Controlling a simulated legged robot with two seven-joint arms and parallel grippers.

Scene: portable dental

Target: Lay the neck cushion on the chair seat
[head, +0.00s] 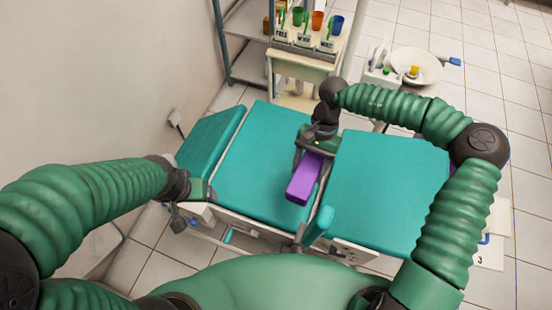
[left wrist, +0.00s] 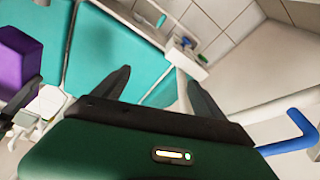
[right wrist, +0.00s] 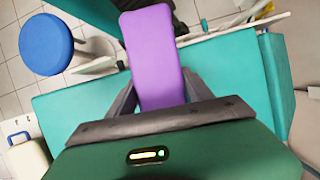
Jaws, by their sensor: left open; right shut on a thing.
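The purple neck cushion (head: 304,180) is a long block held in my right gripper (head: 316,148), over the teal chair near the gap between its two large pads. In the right wrist view the cushion (right wrist: 152,58) sits between the fingers and points away from the gripper. The chair seat could be either large pad, the middle one (head: 250,160) or the right one (head: 385,190); I cannot tell which. My left gripper (head: 192,203) is open and empty at the chair's near left edge. Part of the cushion (left wrist: 18,62) shows in the left wrist view.
A cart (head: 300,70) with colored cups stands behind the chair, with a white basin (head: 415,66) to its right. A blue round stool (right wrist: 46,44) shows in the right wrist view. A wall is at left. The pads look bare.

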